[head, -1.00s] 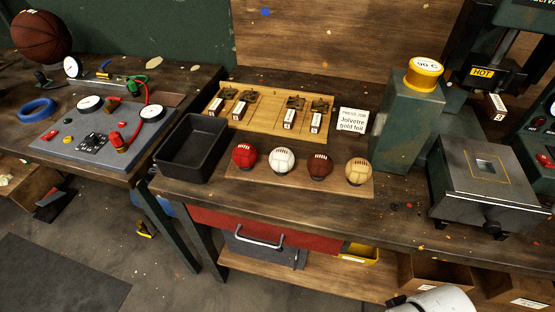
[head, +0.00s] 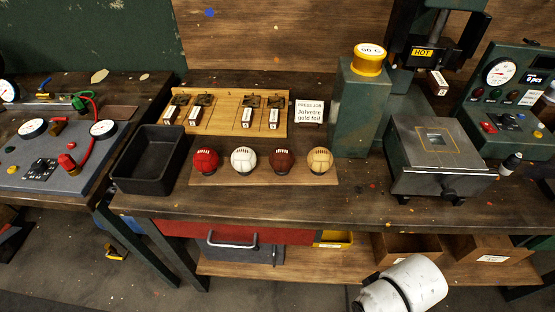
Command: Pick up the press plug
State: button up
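A small dark plug-like piece with a pale end (head: 511,161) lies on the bench at the right, beside the press base. It may be the press plug, but it is too small to be sure. The press (head: 438,150) has a grey base with a square recess on top, and a dark upper head with a yellow HOT label. A white part of my arm shows at the bottom right, below the bench edge. My gripper is not in view, so its opening and anything in it are hidden.
A control box with a gauge (head: 508,100) stands at the far right. A green block with a yellow-rimmed top (head: 360,108) stands left of the press. Several balls sit on a wooden strip (head: 220,178), near a black tray (head: 148,181). The bench front is mostly clear.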

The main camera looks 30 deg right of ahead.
aim_at(508, 166)
jog(key=i+l+z, duration=0.1)
jog(key=z, duration=1.4)
